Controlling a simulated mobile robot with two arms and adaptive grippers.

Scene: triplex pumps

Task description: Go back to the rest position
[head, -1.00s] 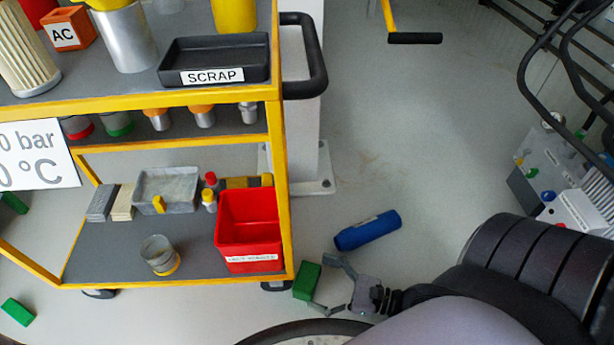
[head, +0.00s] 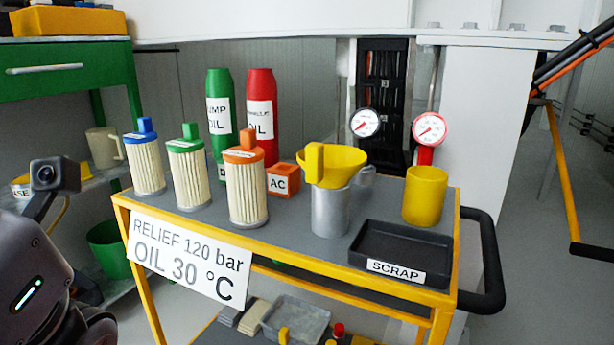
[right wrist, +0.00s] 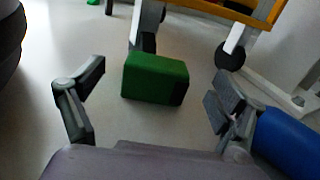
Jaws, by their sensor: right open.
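My right gripper (right wrist: 158,92) is in the right wrist view, with its two grey fingers spread wide and nothing held. A green block (right wrist: 155,79) shows between and beyond the fingers, apart from both as far as I can tell, on the pale floor. A blue cylinder (right wrist: 288,142) lies beside the right finger. The right gripper does not show in the head view now. Part of my left arm (head: 40,260) is at the left edge of the head view; its gripper fingers are not seen.
A yellow-framed trolley (head: 290,248) stands ahead with filters, oil bottles, a funnel (head: 335,163) and a black SCRAP tray (head: 400,252). Its black handle (head: 490,265) sticks out right. A green cabinet (head: 75,72) is at left. A trolley wheel (right wrist: 230,55) is near my right gripper.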

